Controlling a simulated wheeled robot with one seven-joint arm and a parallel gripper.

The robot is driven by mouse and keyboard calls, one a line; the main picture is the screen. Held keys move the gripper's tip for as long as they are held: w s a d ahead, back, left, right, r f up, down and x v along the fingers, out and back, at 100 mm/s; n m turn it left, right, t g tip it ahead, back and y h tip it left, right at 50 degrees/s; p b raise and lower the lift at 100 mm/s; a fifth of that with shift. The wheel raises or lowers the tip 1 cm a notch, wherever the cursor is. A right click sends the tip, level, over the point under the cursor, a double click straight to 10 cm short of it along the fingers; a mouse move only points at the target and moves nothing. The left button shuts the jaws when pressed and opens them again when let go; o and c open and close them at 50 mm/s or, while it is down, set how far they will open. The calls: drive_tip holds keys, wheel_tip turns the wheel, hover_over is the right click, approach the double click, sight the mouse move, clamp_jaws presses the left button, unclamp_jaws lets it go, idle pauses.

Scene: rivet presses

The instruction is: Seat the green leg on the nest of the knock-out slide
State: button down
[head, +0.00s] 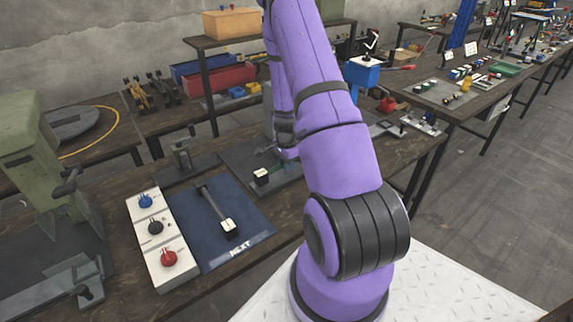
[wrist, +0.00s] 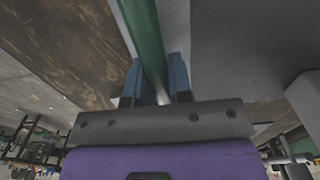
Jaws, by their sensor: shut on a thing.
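In the wrist view the green leg (wrist: 144,32), a smooth green bar, runs from the top of the picture down between the two blue fingers. My gripper (wrist: 154,76) is shut on it. A grey surface lies close to the leg on the right and brown wood on the left. In the head view my purple arm hides most of the gripper. A dark plate (head: 238,158) with a small white-topped black block (head: 261,177) lies beside the arm; I cannot tell whether this is the knock-out slide. The nest cannot be made out.
A blue mat (head: 255,226) marked NEXT holds a dark bar with a white-topped block. Left of it is a white box (head: 184,268) with blue, black and red knobs. A green press (head: 35,150) stands at far left. Red and blue bins (head: 215,82) are behind.

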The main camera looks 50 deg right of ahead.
drive_tip(key=shift+f, duration=0.55)
drive_tip(key=c, duration=1)
unclamp_jaws()
drive_tip(key=shift+o, duration=0.2)
drive_tip(key=shift+r, duration=0.1)
wheel_tip(320, 180, up, 11)
drive_tip(key=shift+f, duration=0.2)
